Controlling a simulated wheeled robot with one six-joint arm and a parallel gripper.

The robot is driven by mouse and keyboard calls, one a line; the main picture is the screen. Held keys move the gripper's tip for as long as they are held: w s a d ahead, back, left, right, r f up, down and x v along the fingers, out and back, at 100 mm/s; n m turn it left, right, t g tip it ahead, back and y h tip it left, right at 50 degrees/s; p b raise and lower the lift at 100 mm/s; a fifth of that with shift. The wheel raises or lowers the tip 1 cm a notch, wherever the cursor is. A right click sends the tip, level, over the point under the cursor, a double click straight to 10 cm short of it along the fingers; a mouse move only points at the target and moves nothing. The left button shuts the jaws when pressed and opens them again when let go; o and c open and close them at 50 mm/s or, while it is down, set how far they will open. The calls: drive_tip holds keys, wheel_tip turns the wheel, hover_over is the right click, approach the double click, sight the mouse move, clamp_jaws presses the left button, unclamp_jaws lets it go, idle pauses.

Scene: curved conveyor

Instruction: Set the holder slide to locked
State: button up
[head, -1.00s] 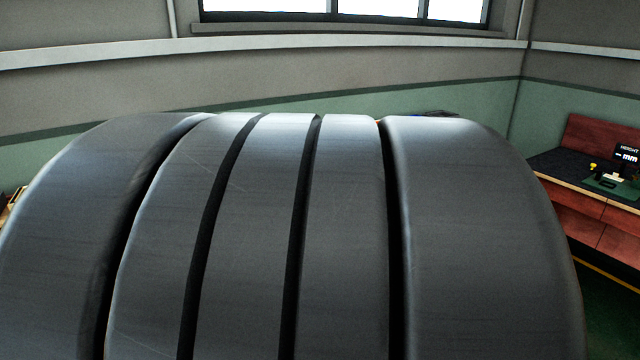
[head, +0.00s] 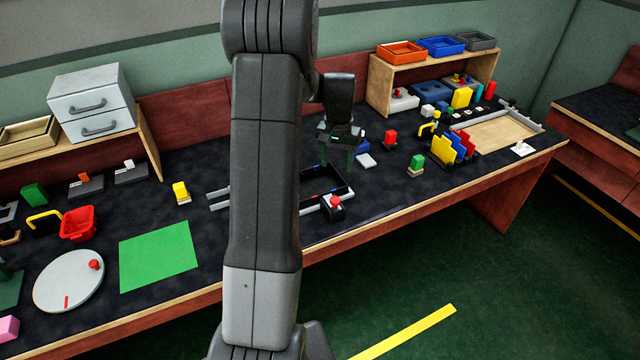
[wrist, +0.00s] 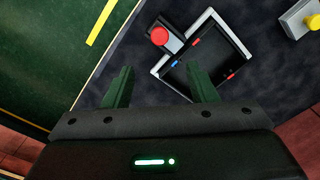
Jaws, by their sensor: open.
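My gripper (head: 337,160) is open and empty above the table, with its two green fingers pointing down. In the wrist view, the fingers of my gripper (wrist: 160,75) stand wide apart. A silver frame (wrist: 240,47) around a dark tray with red and blue marks lies below and beyond the fingertips. A block with a round red knob (wrist: 160,36) sits at its side. In the head view the red knob (head: 335,201) is at the table's front edge, and my arm hides part of the frame. I cannot tell for certain which part is the holder slide, or its setting.
Small blocks with a red top (head: 390,137) and a green top (head: 416,161) stand to the right. A yellow, blue and red rack (head: 445,151) is beyond them. A green mat (head: 158,255) and white turntable (head: 68,282) lie left.

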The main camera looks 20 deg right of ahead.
sight(335, 199)
wheel_tip(335, 199, down, 14)
drive_tip(key=shift+r+p, duration=0.1)
drive_tip(key=shift+p, duration=1.1)
clamp_jaws()
drive_tip(key=shift+w+a+b, duration=0.1)
drive_tip(key=shift+w+b, duration=0.7)
drive_tip(key=shift+w, duration=0.9)
drive_tip(key=shift+r, duration=0.15)
unclamp_jaws()
